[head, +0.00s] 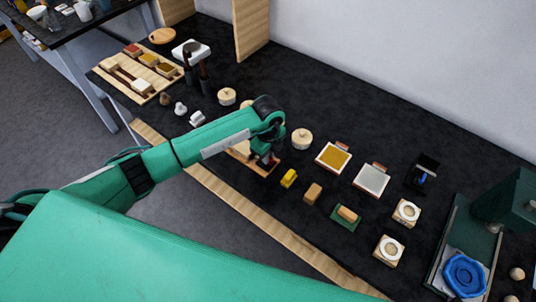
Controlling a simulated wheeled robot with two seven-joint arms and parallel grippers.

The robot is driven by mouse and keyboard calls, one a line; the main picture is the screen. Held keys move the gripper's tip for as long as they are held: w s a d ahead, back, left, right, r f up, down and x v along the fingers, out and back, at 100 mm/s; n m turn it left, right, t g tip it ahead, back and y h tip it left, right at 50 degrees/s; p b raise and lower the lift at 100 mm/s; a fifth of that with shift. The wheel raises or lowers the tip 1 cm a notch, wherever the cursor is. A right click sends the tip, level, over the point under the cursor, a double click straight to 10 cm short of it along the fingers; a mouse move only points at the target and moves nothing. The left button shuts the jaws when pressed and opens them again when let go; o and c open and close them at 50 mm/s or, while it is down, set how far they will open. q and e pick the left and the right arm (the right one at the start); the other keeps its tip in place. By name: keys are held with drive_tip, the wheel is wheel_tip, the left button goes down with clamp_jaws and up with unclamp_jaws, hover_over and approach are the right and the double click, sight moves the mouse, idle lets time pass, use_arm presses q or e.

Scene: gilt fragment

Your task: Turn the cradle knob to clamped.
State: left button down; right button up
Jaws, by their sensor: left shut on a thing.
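A low wooden block, which looks like the cradle (260,169), lies on the black table top near its front edge. My left arm reaches across it from the left and hides much of it. My left gripper (268,160) points down at the right end of the cradle and is shut on the knob there. The knob is mostly hidden by the fingers, with only a small dark red patch showing, so its setting cannot be read. My right gripper is not in view.
A yellow block (289,178) and a wooden block (312,193) stand close right of the gripper. A round wooden lidded pot (302,139) is behind it. Framed pads (333,157), ring-topped blocks (389,250) and a green press (463,240) stand further right.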

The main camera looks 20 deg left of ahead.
use_arm(q)
drive_tip(key=shift+w+r+n, duration=0.1)
drive_tip(key=shift+n, duration=0.2)
idle(0.4)
drive_tip(key=c, duration=1.4)
unclamp_jaws()
drive_tip(key=shift+c, duration=0.2)
wheel_tip(320, 180, up, 14)
drive_tip(key=b, duration=0.4)
